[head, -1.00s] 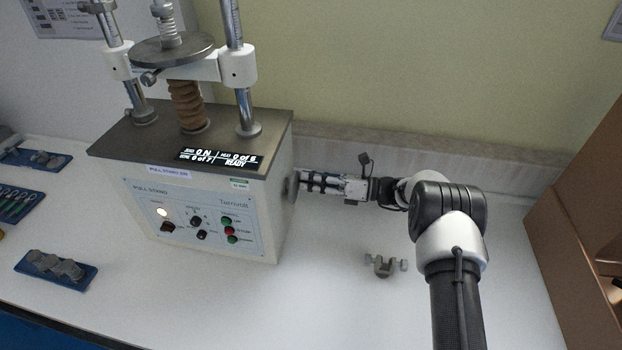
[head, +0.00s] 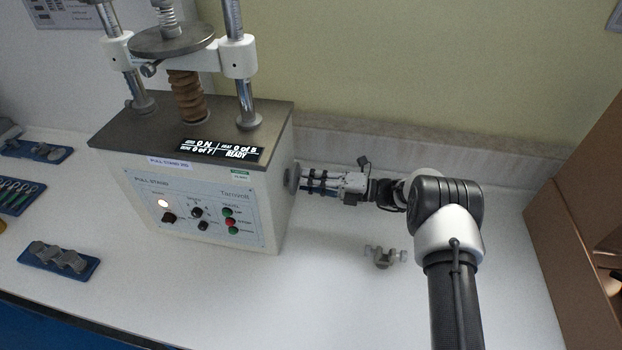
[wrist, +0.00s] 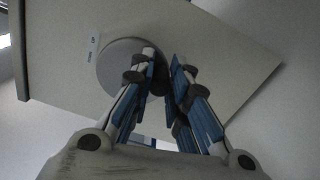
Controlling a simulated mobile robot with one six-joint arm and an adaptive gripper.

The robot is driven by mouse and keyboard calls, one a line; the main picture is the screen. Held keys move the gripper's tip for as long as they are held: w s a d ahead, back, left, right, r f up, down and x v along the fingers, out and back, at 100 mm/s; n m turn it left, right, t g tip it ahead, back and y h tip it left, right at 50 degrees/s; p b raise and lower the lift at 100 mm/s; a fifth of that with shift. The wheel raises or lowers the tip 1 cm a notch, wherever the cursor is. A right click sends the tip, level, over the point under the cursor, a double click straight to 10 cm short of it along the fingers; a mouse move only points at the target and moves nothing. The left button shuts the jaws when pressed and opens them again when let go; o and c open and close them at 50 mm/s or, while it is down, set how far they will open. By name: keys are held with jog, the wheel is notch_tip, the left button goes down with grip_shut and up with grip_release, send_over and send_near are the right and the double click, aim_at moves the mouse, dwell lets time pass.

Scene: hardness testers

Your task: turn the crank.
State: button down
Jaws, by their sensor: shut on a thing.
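The crank's round grey disc (head: 291,179) is on the right side wall of the white pull stand (head: 272,215). In the wrist view the disc (wrist: 115,68) shows flat against the stand's side panel. My gripper (head: 303,181) reaches it from the right, fingers pointing left. In the wrist view my gripper (wrist: 166,70) has its blue-padded fingers at the disc's right part, shut on the crank. The gripped part is mostly hidden between the fingers. The stand's display (head: 221,150) reads 0 N and READY.
A grey clamp-like part (head: 384,257) lies on the white bench below my arm. Blue trays with metal parts (head: 58,260) lie left of the stand. A brown box (head: 575,240) stands at the right edge. The wall is close behind my gripper.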

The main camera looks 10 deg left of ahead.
jog(key=shift+s+f+m, duration=0.1)
jog(key=shift+f+m, duration=0.05)
jog(key=shift+m, duration=0.25)
jog(key=c, duration=1.5)
grip_release()
jog(key=shift+d, duration=0.1)
jog(key=d, duration=1.1)
jog(key=shift+w+d, duration=0.35)
jog(key=shift+d, duration=0.05)
